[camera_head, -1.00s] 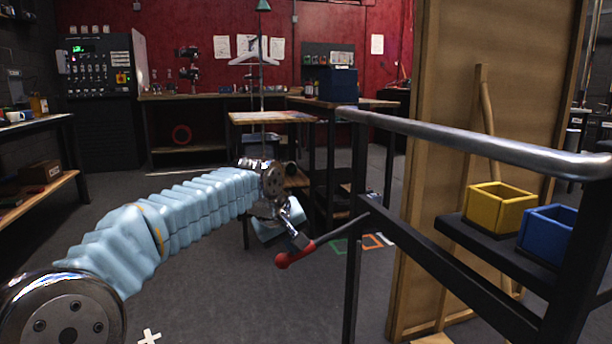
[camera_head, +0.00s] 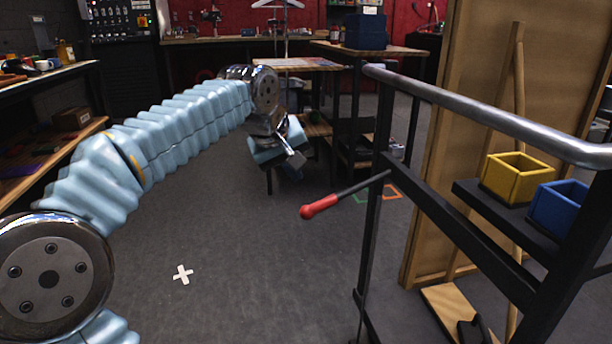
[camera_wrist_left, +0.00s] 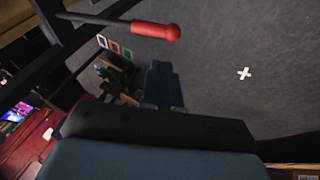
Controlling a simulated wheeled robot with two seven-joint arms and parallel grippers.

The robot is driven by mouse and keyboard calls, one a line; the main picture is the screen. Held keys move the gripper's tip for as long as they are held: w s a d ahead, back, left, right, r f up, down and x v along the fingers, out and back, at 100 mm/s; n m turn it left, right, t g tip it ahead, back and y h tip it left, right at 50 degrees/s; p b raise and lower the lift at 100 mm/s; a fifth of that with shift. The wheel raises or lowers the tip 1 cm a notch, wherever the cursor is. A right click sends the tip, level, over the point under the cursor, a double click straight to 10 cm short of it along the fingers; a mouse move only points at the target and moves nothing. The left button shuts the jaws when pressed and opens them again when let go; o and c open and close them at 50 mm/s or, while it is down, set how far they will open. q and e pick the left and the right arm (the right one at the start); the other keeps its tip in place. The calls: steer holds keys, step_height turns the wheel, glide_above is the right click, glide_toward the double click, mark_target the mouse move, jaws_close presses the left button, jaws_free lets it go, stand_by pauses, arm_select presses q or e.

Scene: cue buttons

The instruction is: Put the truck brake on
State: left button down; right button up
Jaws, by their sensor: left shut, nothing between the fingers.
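The truck (camera_head: 480,125) is a black frame with a grey metal handrail, standing at the right. Its brake lever (camera_head: 320,207) is a dark rod with a red knob, sticking out to the left from the frame post and sloping down toward the knob. The lever also shows at the top of the left wrist view (camera_wrist_left: 157,31). My left gripper (camera_head: 297,160) is shut and empty. It appears above and slightly left of the red knob, apart from it in the picture. Its blue and black body fills the bottom of the left wrist view. My right gripper is not in view.
A yellow bin (camera_head: 515,178) and a blue bin (camera_head: 562,210) sit on the truck's shelf. A wooden panel (camera_head: 470,60) stands behind it. A workbench (camera_head: 310,66) is at the back. The floor around the white cross (camera_head: 182,274) is clear.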

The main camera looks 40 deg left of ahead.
arm_select(q)
steer(key=shift+v, duration=1.1)
steer(key=shift+a+f, duration=0.1)
steer(key=shift+f, duration=0.05)
steer(key=w+d+f+m+g+h+p, duration=0.1)
steer(key=w+d+f+m+p, duration=0.15)
steer(key=d+f, duration=0.45)
steer(key=w+d+f+m+g+h+p, duration=0.1)
steer(key=w+d+f, duration=0.15)
steer(key=f, duration=0.85)
steer(key=w+d+f+m+g+h+p, duration=0.15)
steer(key=w+d+f, duration=0.3)
steer(key=f, duration=0.45)
steer(key=s+d+f+m+p, duration=0.1)
steer(key=s+d+f, duration=0.2)
steer(key=f, duration=0.3)
steer(key=s+d+f+m+p, duration=0.1)
steer(key=s+d+f, duration=0.25)
steer(key=f, duration=0.35)
steer(key=s+d+f+m+g+p, duration=0.1)
steer(key=s+d+f, duration=0.2)
steer(key=s, duration=0.5)
steer(key=s+d+f+g+h+p, duration=0.1)
steer(key=s+d+f, duration=0.2)
steer(key=s+f, duration=0.3)
steer(key=shift+s+d+f+m, duration=0.2)
steer(key=shift+s+m, duration=0.2)
steer(key=shift+s, duration=0.75)
